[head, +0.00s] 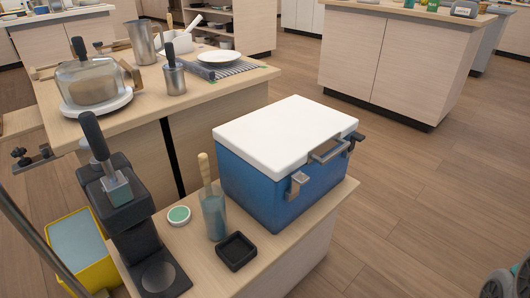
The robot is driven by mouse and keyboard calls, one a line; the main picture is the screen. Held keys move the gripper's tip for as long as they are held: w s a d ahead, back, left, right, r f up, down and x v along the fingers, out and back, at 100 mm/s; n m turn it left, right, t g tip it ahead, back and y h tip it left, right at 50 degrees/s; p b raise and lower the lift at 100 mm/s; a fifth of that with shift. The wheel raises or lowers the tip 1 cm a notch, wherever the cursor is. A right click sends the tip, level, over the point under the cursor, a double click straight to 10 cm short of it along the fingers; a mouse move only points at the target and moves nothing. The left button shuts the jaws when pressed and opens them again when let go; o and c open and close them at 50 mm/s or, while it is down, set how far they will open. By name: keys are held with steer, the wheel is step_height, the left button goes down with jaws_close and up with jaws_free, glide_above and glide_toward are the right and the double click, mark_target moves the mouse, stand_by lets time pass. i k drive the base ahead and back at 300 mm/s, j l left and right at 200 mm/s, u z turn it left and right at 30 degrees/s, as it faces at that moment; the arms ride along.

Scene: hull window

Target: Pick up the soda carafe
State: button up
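No vessel is plainly marked as the soda carafe. The nearest match I see is a slim grey-teal vessel (214,214) with a pale, narrow top, standing upright on the near counter (205,268), left of the blue cooler. A metal pitcher (143,42) with a side handle stands on the counter behind, and I cannot rule it out. My gripper does not show in the head view.
The blue cooler (255,180) with a white lid fills the near counter's back. A small black tray (236,251), a round green-topped lid (179,215) and a black lever machine (128,215) crowd the vessel. A yellow bucket (95,268) stands left.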

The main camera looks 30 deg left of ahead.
mark_target(211, 198)
steer(key=i+l+u, duration=0.1)
steer(key=i+u, duration=0.15)
steer(key=u, duration=0.2)
steer(key=i+l+u, duration=0.2)
steer(key=u, duration=0.3)
steer(key=i+l+u, duration=0.2)
steer(key=u, duration=0.25)
steer(key=i+l+u, duration=0.15)
steer(key=l+u, duration=0.8)
steer(key=i+l+u, duration=0.15)
steer(key=u, duration=0.25)
steer(key=l+u, duration=0.4)
steer(key=i+l+u, duration=0.1)
steer(key=l+u, duration=0.55)
steer(key=u, duration=0.15)
steer(key=j+z, duration=0.25)
steer(key=j, duration=0.15)
steer(key=k+j+z, duration=0.2)
steer(key=j, duration=0.2)
steer(key=j+z, duration=0.25)
steer(key=j, duration=0.15)
steer(key=k+j+z, duration=0.25)
steer(key=i+j, duration=0.1)
